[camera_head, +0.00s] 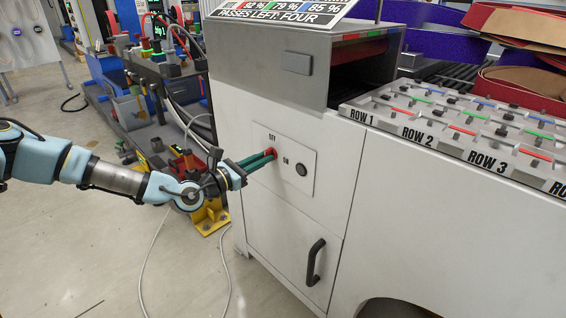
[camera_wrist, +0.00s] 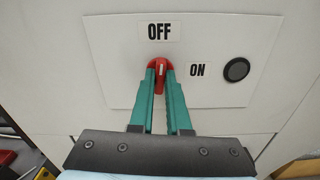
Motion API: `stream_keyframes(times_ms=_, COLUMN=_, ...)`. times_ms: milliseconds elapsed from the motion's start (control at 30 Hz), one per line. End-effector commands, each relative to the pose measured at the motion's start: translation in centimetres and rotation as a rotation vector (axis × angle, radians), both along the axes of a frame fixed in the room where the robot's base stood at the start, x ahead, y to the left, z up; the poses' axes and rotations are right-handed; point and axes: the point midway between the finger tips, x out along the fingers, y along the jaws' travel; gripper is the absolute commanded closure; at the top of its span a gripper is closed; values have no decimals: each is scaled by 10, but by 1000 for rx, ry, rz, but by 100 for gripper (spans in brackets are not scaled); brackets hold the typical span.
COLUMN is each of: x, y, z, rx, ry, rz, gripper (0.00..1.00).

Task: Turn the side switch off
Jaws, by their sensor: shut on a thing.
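The side switch (camera_wrist: 158,67) is a red rotary knob with a pale pointer line on a light panel. In the wrist view the OFF label (camera_wrist: 159,31) is right above it and the ON label (camera_wrist: 197,70) is to its right. The knob's pointer is upright, toward OFF. My gripper (camera_wrist: 160,72) has its two green fingers closed around the knob, one on each side. In the head view my gripper (camera_head: 266,157) reaches in from the left, and the red knob (camera_head: 270,153) shows at its tips, partly hidden by the fingers.
A round black button (camera_head: 301,170) sits right of the switch. A black door handle (camera_head: 315,262) juts out below. The fixture tray (camera_head: 400,117) with several coloured pieces lies on top at right. A yellow-based machine stands behind my arm. The floor at lower left is mostly clear.

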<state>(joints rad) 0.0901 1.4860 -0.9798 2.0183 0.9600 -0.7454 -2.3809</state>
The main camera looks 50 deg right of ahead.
Motion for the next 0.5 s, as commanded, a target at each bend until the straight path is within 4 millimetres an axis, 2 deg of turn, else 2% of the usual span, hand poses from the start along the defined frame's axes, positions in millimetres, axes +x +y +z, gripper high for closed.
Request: stream_keyframes(times_ms=500, x=0, y=0, z=-2, rx=7, ry=67, rz=0, gripper=100)
